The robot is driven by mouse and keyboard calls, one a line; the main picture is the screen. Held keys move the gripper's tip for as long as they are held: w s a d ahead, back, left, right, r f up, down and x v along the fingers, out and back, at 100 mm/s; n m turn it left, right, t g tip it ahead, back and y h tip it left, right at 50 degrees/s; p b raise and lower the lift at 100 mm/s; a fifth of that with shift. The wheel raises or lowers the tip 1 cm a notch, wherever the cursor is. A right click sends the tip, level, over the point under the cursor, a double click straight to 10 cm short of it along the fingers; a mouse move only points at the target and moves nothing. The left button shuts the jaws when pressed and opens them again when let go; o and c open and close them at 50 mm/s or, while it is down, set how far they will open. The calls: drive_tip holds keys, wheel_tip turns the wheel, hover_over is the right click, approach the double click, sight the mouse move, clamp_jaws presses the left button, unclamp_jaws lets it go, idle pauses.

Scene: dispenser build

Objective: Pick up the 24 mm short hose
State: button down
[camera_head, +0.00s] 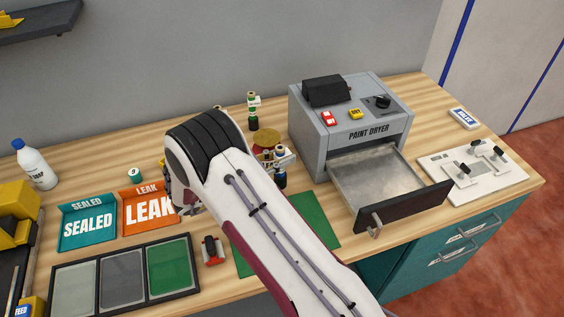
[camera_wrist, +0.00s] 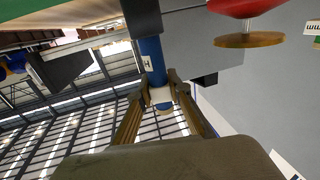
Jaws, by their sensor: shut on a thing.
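In the wrist view a blue tube (camera_wrist: 153,50), which looks like the short hose, has pale bands or labels around it. Its marking is too small to read as a size. My gripper (camera_wrist: 158,92) is shut on its lower end, at a pale band between the two brown fingers. A black part (camera_wrist: 143,18) meets the tube's upper end; I cannot tell whether they are joined or only overlap.
LEAK (camera_head: 150,208) and SEALED (camera_head: 88,226) trays lie left. A green mat (camera_head: 318,219) lies below my arm.

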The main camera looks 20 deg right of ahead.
sight(282, 147)
drive_tip(key=shift+r, duration=3.6)
drive_tip(key=shift+r, duration=0.1)
